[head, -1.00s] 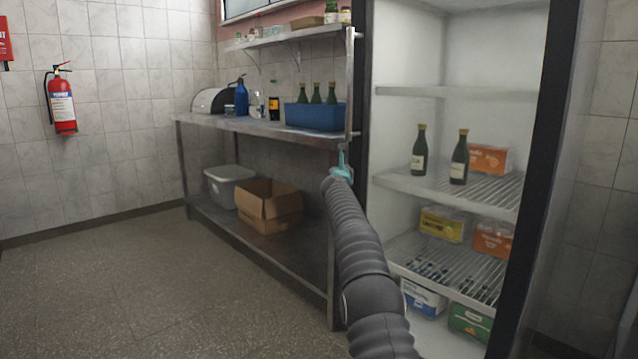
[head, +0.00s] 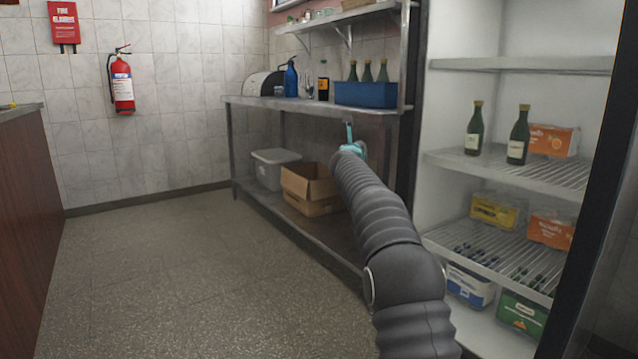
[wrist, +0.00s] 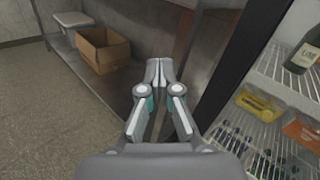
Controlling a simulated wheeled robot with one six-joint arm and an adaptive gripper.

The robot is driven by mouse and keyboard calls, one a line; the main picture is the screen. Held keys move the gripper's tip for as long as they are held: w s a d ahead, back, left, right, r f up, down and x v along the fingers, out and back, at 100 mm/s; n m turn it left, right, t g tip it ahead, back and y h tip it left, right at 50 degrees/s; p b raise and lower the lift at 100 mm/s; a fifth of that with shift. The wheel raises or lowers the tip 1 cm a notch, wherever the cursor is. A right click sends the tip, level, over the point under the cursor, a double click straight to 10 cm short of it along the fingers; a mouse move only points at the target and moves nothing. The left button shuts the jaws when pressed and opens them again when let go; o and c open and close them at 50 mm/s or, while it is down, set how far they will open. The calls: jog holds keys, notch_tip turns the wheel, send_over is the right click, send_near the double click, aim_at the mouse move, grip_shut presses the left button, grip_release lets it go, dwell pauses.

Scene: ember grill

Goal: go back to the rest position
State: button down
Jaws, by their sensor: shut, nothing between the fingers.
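My gripper (wrist: 158,72) is shut and empty in the wrist view, its two fingertips pressed together. In the head view my gripper (head: 349,136) shows as a small teal and grey tip at the end of my dark ribbed arm. It stands in front of the steel work table (head: 270,105), left of the open fridge. It looks clear of everything, though its exact distance to the table edge cannot be told. Most of the gripper body is hidden by the arm in the head view.
The open fridge shelf (head: 560,172) holds two green bottles and juice boxes at right. A blue crate (head: 365,95) with bottles stands on the table. A cardboard box (head: 310,186) and grey bin (head: 277,169) sit below. The floor (head: 190,270) at left is clear.

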jog(key=a+f+n+g+y, duration=0.1)
jog(key=a+f+n+y, duration=0.6)
jog(key=f+n, duration=0.55)
jog(key=s+a+f+n+g+y+p, duration=0.1)
jog(key=s+a+f+n+g, duration=0.15)
jog(key=s+n, duration=0.4)
jog(key=s+a+f+n+g+y+p, duration=0.1)
jog(key=s+a+n+g+y, duration=0.15)
jog(key=s+n, duration=0.45)
jog(key=s+d+f+n+g+h+p, duration=0.1)
jog(key=s+d+n+g, duration=0.2)
jog(key=s, duration=1.1)
jog(key=s+d+f+n+g+h+p, duration=0.15)
jog(key=s+n, duration=0.25)
jog(key=s, duration=1)
jog(key=s+d+f+n+g+h+p, duration=0.1)
jog(key=s+d+n+g+p, duration=0.2)
jog(key=s, duration=1.1)
jog(key=s+d+r+t+p, duration=0.1)
jog(key=s+r, duration=0.2)
jog(key=s, duration=0.2)
jog(key=s+d+r+n+h+p, duration=0.1)
jog(key=s+r, duration=0.1)
jog(key=s, duration=0.4)
jog(key=shift+r+t, duration=0.35)
jog(key=shift+r, duration=0.05)
